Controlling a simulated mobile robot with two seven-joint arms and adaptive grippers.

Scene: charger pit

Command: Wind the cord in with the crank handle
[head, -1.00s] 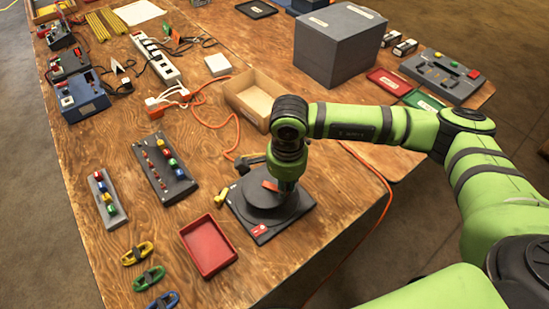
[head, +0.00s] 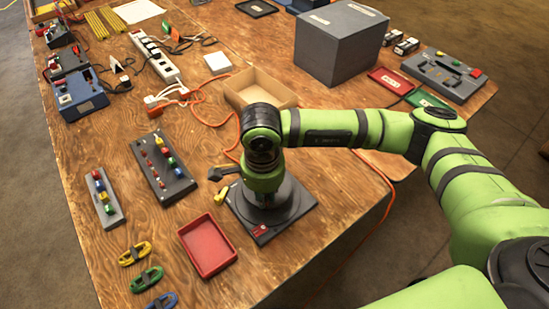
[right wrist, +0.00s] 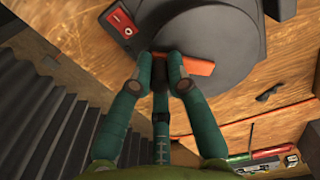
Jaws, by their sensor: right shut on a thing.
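The cord reel is a grey round drum (head: 293,205) on a dark square base (head: 270,235) near the front edge of the table. The base carries a red label or switch, also clear in the right wrist view (right wrist: 122,22). The crank is an orange bar (right wrist: 200,66) on top of the drum. My right gripper (right wrist: 160,78) is shut on the crank's dark handle, which its fingers mostly hide. In the head view my wrist covers the crank from above. The orange cord (head: 228,148) runs across the table behind the reel. My left gripper is not in view.
A red tray (head: 208,247) lies left of the reel, with a yellow piece (head: 221,194) close by. A cardboard tray (head: 258,92) stands behind it and a big grey box (head: 340,45) further back. The table front right of the reel is clear.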

